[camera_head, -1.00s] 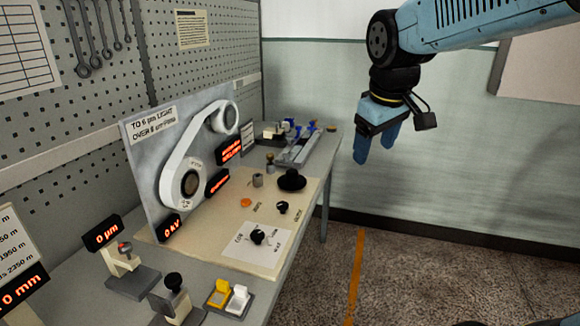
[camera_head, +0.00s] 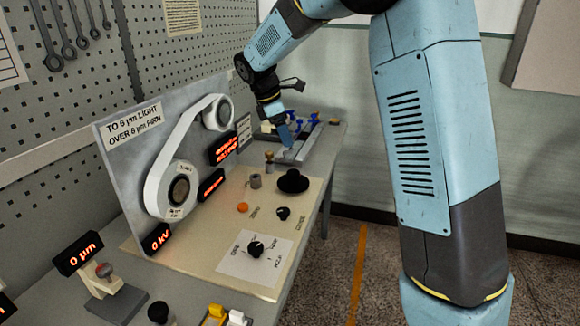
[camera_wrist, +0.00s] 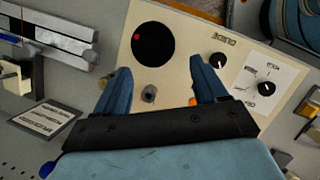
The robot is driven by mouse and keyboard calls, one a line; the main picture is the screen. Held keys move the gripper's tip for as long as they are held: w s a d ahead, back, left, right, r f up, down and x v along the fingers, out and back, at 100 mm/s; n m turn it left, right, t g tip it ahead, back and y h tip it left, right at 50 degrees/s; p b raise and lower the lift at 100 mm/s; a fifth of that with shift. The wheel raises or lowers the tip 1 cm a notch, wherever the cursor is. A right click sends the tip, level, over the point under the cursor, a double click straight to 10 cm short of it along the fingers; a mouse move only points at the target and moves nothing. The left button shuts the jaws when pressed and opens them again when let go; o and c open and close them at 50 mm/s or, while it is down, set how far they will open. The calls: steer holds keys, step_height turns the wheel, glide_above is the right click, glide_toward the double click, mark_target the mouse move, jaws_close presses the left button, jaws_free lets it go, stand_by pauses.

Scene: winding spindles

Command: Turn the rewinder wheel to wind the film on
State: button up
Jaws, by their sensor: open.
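A black round wheel (camera_head: 292,181) stands on the cream panel (camera_head: 222,240); I take it for the rewinder wheel. In the wrist view the wheel (camera_wrist: 152,43) shows a red dot near its rim, and it lies beyond my fingertips. A white film band (camera_head: 180,140) runs around two spools on the upright grey board. My gripper (camera_head: 285,137) is above the far part of the bench. In the wrist view my gripper (camera_wrist: 162,80) has its fingers spread, with nothing held. A small grey knob (camera_wrist: 148,93) shows between the fingers, below them.
Smaller black knobs (camera_head: 256,249) and an orange button (camera_head: 242,207) are on the panel. A metal rail fixture (camera_head: 299,146) is at the bench's far end. Red-lit displays (camera_head: 157,238) stand along the board. Floor to the right of the bench is open.

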mark_target(293, 172)
steer(key=shift+n, duration=0.8)
steer(key=w+x, duration=0.1)
steer(key=x, duration=0.4)
steer(key=a+x, duration=0.1)
steer(key=x, duration=0.4)
steer(key=w+a+x, duration=0.1)
steer(key=x, duration=0.4)
steer(key=shift+w+a+f, duration=0.1)
steer(key=shift+w+f, duration=0.25)
steer(key=shift+f, duration=0.15)
steer(key=shift+h, duration=0.3)
steer(key=c, duration=1.1)
